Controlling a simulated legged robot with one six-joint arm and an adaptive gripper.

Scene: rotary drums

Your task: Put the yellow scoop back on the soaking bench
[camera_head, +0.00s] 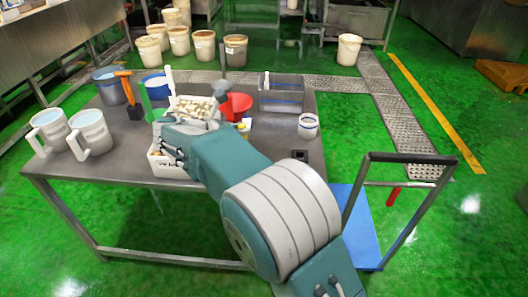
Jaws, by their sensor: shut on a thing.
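The bench is a grey metal table (95,180) in the middle of the head view. My gripper (168,143) is over its middle, at the front of a white tub (165,168). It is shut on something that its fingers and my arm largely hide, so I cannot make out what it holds. A small yellow patch (246,123) shows beside a red scoop-like piece (236,105), right of my gripper. It is too small to tell whether it is the yellow scoop. No other clear yellow scoop shows.
Two white jugs (90,136) stand at the bench's left. Blue-rimmed buckets (108,85), an orange-handled tool (128,86) and a green handle (145,103) are behind. A grey bin (281,94) and white cup (308,126) stand right. A blue cart (358,225) stands beside the bench.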

